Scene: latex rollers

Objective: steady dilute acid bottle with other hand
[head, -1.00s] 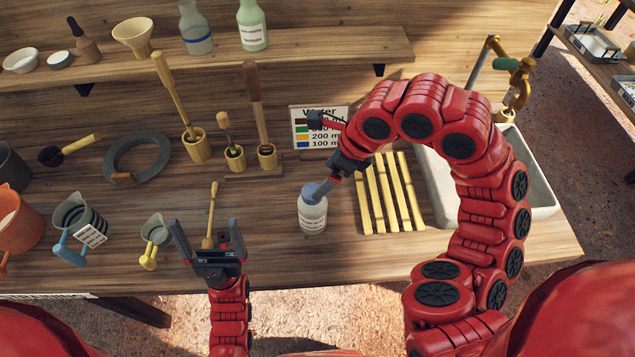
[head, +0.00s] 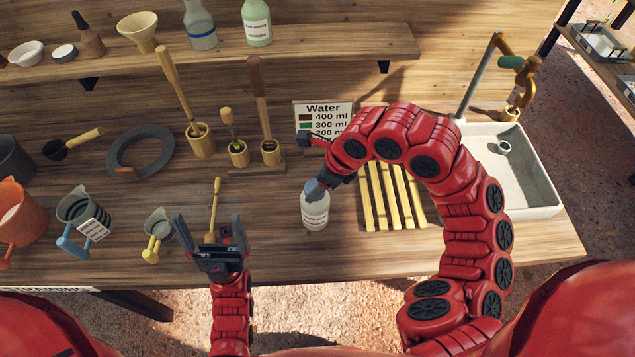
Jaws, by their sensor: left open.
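A small white bottle (head: 315,212) with a label too small to read stands upright on the workbench, left of the wooden slats. I take it to be the dilute acid bottle. My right gripper (head: 318,188) is at its top, around or against the grey-blue cap area. The arm hides part of this, and I cannot tell whether the jaws are closed on it. My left gripper (head: 209,226) is open and empty near the bench's front edge, to the left of the bottle and apart from it.
A wooden stick (head: 214,205) lies just beyond my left gripper. A small grey jug (head: 158,226) stands to its left. Wooden slats (head: 393,198) and a sink (head: 528,170) are on the right. Bench between my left gripper and the bottle is clear.

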